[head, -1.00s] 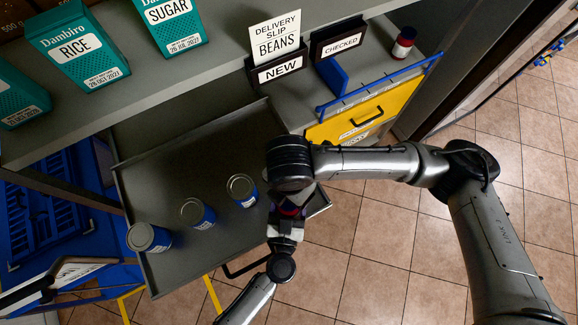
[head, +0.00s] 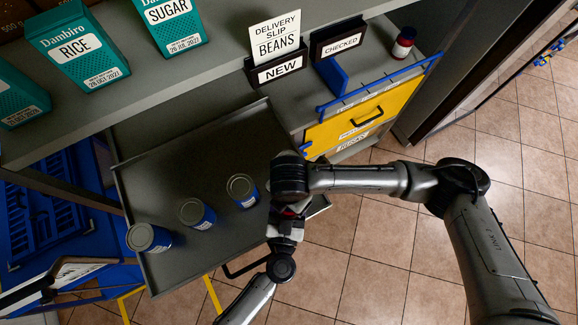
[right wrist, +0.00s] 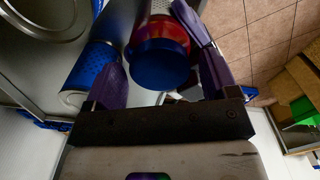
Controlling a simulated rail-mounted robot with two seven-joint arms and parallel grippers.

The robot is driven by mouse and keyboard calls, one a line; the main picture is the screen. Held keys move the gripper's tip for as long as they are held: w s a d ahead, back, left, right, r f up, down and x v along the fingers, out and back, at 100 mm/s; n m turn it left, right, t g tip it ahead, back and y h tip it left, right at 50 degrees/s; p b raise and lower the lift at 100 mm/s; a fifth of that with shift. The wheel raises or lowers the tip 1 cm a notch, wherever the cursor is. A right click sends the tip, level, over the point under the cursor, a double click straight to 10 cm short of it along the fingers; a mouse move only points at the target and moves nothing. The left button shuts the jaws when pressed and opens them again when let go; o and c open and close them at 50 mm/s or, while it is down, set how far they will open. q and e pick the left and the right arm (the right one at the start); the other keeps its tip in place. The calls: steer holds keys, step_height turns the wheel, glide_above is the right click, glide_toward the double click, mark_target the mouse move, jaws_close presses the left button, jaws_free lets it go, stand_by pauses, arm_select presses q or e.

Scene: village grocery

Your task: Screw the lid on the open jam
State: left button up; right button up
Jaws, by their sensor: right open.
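The jam jar, with red and orange on its side, shows in the right wrist view (right wrist: 158,30). A blue lid (right wrist: 160,72) sits at its near end; whether it is threaded cannot be seen. My right gripper (right wrist: 160,75) is open, with purple fingers on either side of the lid and jar. In the head view my right wrist covers most of this, and only a sliver of red jar (head: 290,211) shows. My left gripper (head: 286,226) comes from below and appears closed around the jar's other end; its fingertips are mostly hidden.
A grey tray (head: 235,140) holds three blue cans (head: 150,238) close to the grippers. A small red jar (head: 404,42) stands on the counter at the upper right. A yellow drawer (head: 365,115) and a blue rail are below it. Teal boxes (head: 75,45) stand on the shelf.

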steer(key=shift+c, duration=0.3)
steer(key=c, duration=0.9)
steer(key=m, duration=1.1)
steer(key=shift+m, duration=0.3)
steer(key=o, duration=1.1)
step_height(320, 180, up, 12)
arm_select(q)
steer(key=o, duration=1.8)
